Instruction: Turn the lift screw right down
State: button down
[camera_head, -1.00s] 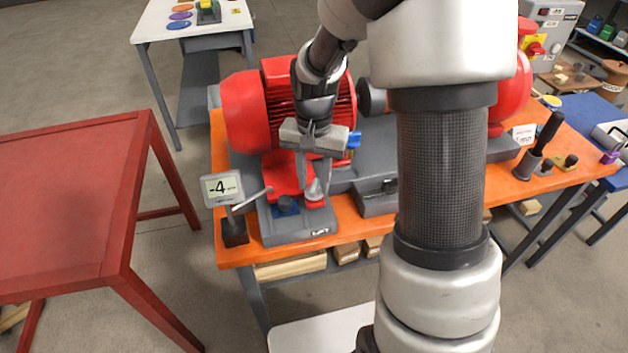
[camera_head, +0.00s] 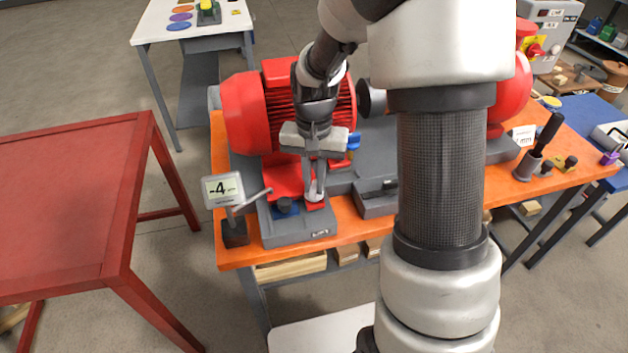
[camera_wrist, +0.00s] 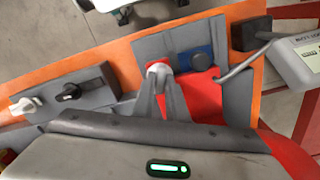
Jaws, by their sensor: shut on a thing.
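The lift screw (camera_head: 316,197) is a small pale silver head on the red foot of the motor, above the grey block (camera_head: 290,233) with a label that seems to read LIFT. My gripper (camera_head: 314,186) points down at it, with its fingers close together on the screw head. In the wrist view the pale screw head (camera_wrist: 158,68) shows at the fingertips (camera_wrist: 163,78); the fingers partly hide it. A display (camera_head: 222,188) left of the block reads -4; its unit is too small to read surely.
The red motor (camera_head: 247,112) stands behind my gripper. A grey block (camera_head: 377,203) with a dark handle lies to the right. A red table (camera_head: 70,210) stands left.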

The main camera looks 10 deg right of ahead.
jog(key=n, duration=0.6)
jog(key=shift+p, duration=0.4)
jog(key=n+p, duration=0.1)
jog(key=n, duration=0.5)
jog(key=shift+r+p, duration=0.1)
jog(key=shift+p, duration=0.2)
jog(key=n+p, duration=0.2)
jog(key=n, duration=0.3)
jog(key=shift+n, duration=0.4)
jog(key=shift+n+p, duration=1.6)
jog(key=shift+n, duration=1)
jog(key=c, duration=1.8)
grip_release()
jog(key=shift+o, duration=0.2)
